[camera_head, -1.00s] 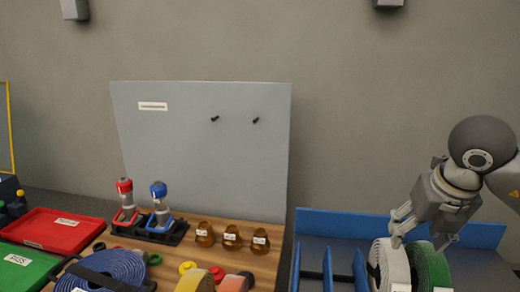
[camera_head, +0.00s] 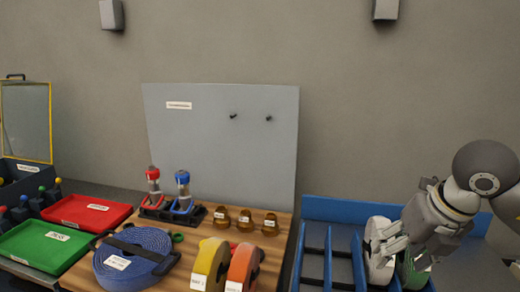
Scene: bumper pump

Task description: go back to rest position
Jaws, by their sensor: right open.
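My right gripper (camera_head: 400,256) comes in from the right in the head view. Its fingers are open above the white hose roll (camera_head: 377,250) and the green hose roll (camera_head: 413,272), partly hiding both. I cannot tell whether the fingers touch the rolls. Both rolls stand upright in the blue slotted rack (camera_head: 327,208). My left gripper is not in view.
A wooden board (camera_head: 185,268) carries a blue coiled hose (camera_head: 132,255), a yellow roll (camera_head: 208,262), an orange roll (camera_head: 243,266), several brass fittings (camera_head: 245,220) and two nozzles (camera_head: 183,190). Red (camera_head: 92,212) and green (camera_head: 45,247) trays lie left. A grey panel (camera_head: 220,140) stands behind.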

